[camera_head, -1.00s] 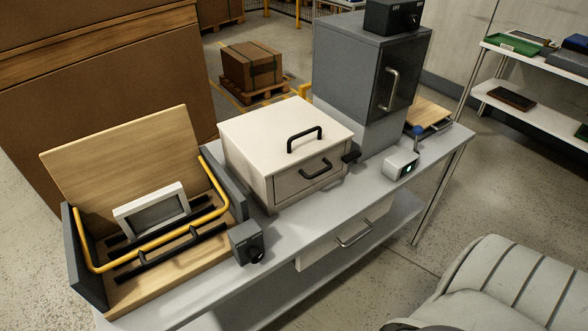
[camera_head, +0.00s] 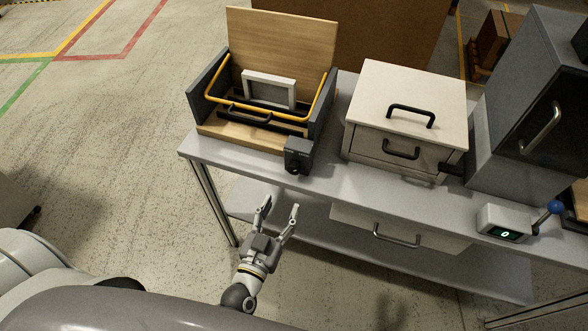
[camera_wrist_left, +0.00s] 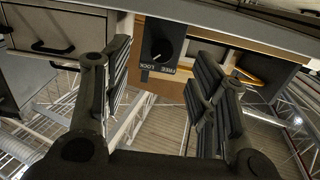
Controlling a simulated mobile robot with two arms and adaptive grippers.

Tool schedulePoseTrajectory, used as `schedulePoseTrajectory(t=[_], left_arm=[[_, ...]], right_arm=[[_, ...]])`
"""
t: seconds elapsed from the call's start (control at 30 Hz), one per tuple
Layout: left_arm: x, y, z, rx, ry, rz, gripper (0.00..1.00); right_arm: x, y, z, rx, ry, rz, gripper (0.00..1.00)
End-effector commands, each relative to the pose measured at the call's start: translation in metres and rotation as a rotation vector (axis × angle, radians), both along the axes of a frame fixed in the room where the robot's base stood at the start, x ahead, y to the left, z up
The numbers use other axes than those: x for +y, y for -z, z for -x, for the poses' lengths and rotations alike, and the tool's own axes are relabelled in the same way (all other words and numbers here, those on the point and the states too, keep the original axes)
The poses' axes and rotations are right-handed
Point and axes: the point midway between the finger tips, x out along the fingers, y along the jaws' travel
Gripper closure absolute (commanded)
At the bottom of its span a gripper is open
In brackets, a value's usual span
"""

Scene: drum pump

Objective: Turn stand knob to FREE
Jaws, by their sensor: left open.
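The stand holds a grey-framed panel (camera_head: 269,90) behind a yellow bar (camera_head: 322,103). A white drawer box (camera_head: 410,95) stands to its right, then a grey cabinet (camera_head: 525,90) and a small display unit with a blue-topped lever (camera_head: 503,222). The table edge (camera_head: 225,168) lies above my gripper.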

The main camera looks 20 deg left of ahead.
Motion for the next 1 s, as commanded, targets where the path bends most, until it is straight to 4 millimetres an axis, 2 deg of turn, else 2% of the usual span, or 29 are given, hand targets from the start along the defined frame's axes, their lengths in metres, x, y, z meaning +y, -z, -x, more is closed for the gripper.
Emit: schedulePoseTrajectory(t=[0.03, 0.1, 0.3, 0.7, 1.0], left_arm=[[0.001, -0.010, -0.001, -0.018, -0.008, 0.004, 0.47], [0.002, -0.017, -0.003, -0.033, -0.016, 0.008, 0.47], [0.002, -0.020, -0.024, -0.039, -0.018, 0.007, 0.47], [-0.001, -0.019, -0.089, -0.037, -0.017, 0.009, 0.47], [-0.002, -0.017, -0.109, -0.035, -0.016, 0.008, 0.47]], right_arm=[[0.005, -0.001, -0.001, -0.002, 0.000, -0.006, 0.60], [0.010, -0.001, -0.002, -0.002, 0.000, -0.013, 0.60], [0.023, -0.005, -0.005, -0.008, -0.002, -0.028, 0.60], [0.008, -0.012, -0.005, -0.008, 0.001, -0.010, 0.60], [0.006, -0.013, -0.004, -0.007, 0.002, -0.008, 0.60]])
